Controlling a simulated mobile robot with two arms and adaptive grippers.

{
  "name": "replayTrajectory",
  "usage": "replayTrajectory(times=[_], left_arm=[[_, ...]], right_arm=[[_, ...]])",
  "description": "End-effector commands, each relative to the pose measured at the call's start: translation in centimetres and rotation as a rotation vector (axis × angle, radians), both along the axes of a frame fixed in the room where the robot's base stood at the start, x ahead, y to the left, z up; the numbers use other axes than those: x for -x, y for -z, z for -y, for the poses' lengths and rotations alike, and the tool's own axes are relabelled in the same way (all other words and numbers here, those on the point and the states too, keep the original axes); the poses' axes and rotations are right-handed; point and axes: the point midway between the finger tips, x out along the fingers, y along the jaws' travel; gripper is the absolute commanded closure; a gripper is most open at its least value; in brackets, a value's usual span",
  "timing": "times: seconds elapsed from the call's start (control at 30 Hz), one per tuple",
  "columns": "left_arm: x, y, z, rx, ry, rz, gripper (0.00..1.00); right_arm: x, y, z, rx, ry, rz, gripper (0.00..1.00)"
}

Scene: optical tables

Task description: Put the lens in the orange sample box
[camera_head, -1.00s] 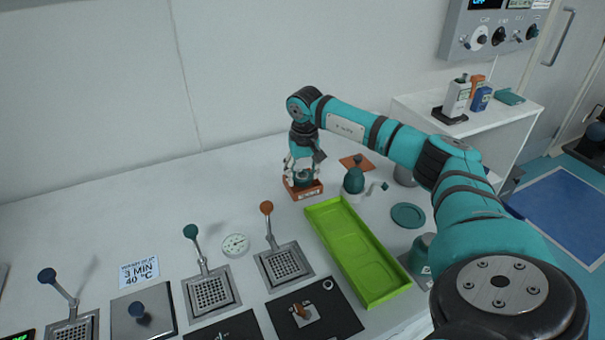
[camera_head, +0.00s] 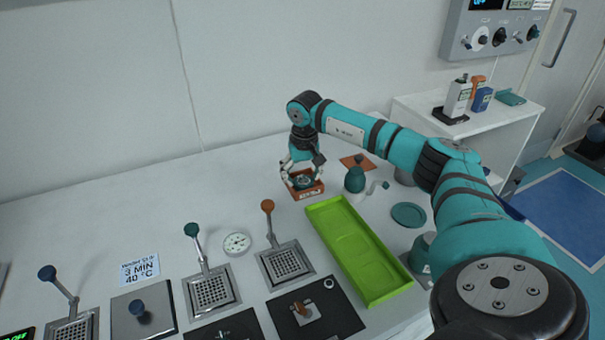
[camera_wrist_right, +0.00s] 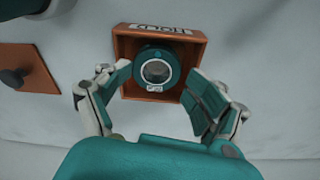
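The orange sample box (camera_head: 310,193) stands on the bench, open at the top, with a white label on its wall. It also shows in the right wrist view (camera_wrist_right: 122,45). The lens (camera_wrist_right: 157,70), a teal round mount with a pale ring and glassy centre, sits inside the box; in the head view it shows small (camera_head: 303,181) between the fingers. My right gripper (camera_wrist_right: 156,72) is over the box with its fingers spread to either side of the lens and visible gaps between. It also shows in the head view (camera_head: 302,176). My left gripper is out of view.
An orange lid with a dark knob (camera_head: 350,164) lies behind and right of the box. A long green tray (camera_head: 357,250) lies in front, with a teal pot (camera_head: 354,181) and a teal disc (camera_head: 408,214) nearby. Lever stations (camera_head: 285,262) stand along the front.

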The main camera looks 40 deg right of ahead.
Motion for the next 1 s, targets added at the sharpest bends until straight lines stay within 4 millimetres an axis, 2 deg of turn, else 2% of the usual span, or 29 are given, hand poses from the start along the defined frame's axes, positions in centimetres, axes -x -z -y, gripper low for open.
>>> replayTrajectory(times=[0.03, 0.57, 0.7, 0.77, 1.0], left_arm=[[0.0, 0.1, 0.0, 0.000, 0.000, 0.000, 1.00], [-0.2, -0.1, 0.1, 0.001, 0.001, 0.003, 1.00], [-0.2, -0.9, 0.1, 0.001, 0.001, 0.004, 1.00], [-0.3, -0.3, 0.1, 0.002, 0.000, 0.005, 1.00], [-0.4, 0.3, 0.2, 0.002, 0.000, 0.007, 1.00]], right_arm=[[0.6, 1.1, -0.1, 0.002, -0.004, -0.029, 0.27], [0.7, 0.7, 0.2, 0.006, 0.000, -0.028, 0.27], [0.6, -0.9, 0.2, 0.006, 0.000, -0.023, 0.27], [0.6, -1.8, 0.1, 0.006, -0.001, -0.018, 0.27], [1.0, -7.5, -0.3, 0.004, 0.000, -0.011, 0.27]])
